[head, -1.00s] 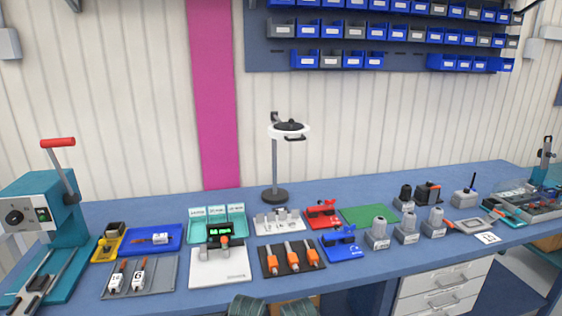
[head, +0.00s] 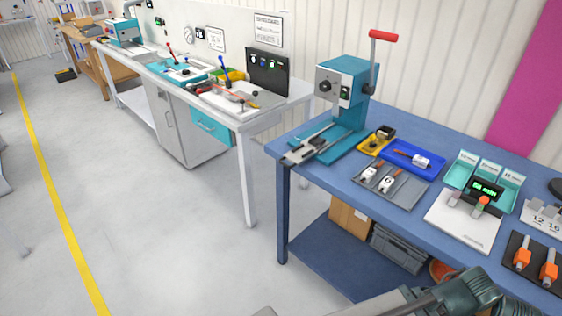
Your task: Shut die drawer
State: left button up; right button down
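A teal drawer front (head: 212,128) with a pale bar handle shows in the head view, under the right part of the white-topped bench (head: 247,112). It is beside a grey cabinet (head: 180,125). I cannot tell from here how far the drawer stands out, and its inside is not visible. I cannot tell whether it is the die drawer. Parts of my own arm show at the bottom right, but no gripper fingertips are in view.
The blue bench (head: 330,222) with a teal lever press (head: 346,84) and trays stands close on the right. A box (head: 350,215) and grey crate (head: 398,248) sit on its lower shelf. Open grey floor (head: 150,240) lies left, with a yellow line (head: 62,215).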

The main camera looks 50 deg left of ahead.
aim_at(300, 155)
jog(key=u, duration=1.8)
